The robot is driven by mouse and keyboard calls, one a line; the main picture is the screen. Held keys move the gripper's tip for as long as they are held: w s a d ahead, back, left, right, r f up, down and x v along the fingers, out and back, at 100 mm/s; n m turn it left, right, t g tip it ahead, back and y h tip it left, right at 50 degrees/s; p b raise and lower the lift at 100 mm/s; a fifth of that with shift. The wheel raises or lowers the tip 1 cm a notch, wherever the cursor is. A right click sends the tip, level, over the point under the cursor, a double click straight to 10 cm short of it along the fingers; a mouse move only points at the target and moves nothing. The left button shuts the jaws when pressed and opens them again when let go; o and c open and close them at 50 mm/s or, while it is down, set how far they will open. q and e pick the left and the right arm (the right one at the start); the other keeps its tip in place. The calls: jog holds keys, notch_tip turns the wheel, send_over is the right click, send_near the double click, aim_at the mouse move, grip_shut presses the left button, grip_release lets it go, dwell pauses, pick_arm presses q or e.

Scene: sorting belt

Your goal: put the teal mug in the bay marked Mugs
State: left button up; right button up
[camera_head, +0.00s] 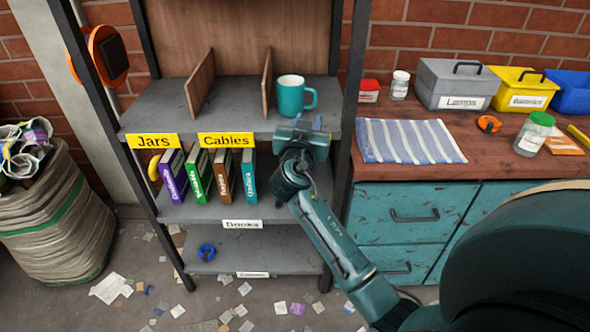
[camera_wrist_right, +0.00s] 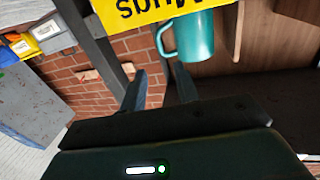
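The teal mug (camera_head: 291,96) stands upright on the top shelf, right of the right-hand divider, its handle to the right. It also shows in the right wrist view (camera_wrist_right: 193,38), behind the yellow Mugs sign (camera_wrist_right: 135,8), which reads upside down there. In the head view my right gripper covers the place of that sign. The mug stands in the Mugs bay (camera_head: 328,112). My right gripper (camera_head: 308,123) is in front of this bay, just below the mug. In the wrist view its fingers (camera_wrist_right: 160,88) are apart with nothing between them. My left gripper is out of view.
The Jars (camera_head: 151,141) and Cables (camera_head: 226,140) bays look empty; wooden dividers (camera_head: 267,84) separate the bays. Books (camera_head: 221,176) stand on the shelf below. A workbench with a striped cloth (camera_head: 409,141), bins and jars is at right. A dark shelf post (camera_head: 352,70) stands between.

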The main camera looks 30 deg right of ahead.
jog(key=s+a+f+n+y, duration=0.4)
jog(key=s+a+f+y, duration=0.15)
jog(key=f, duration=0.25)
jog(key=s+a+f+n+y, duration=0.4)
jog(key=s+a+f+y, duration=0.1)
jog(key=a+f, duration=0.25)
jog(key=s+a+f+n+g+y, duration=0.2)
jog(key=s+a+y, duration=0.4)
jog(key=s, duration=0.9)
jog(key=a+f, duration=0.1)
jog(key=a, duration=0.2)
jog(key=shift+a+n, duration=0.2)
jog(key=shift+n, duration=0.2)
jog(key=shift+f, duration=0.15)
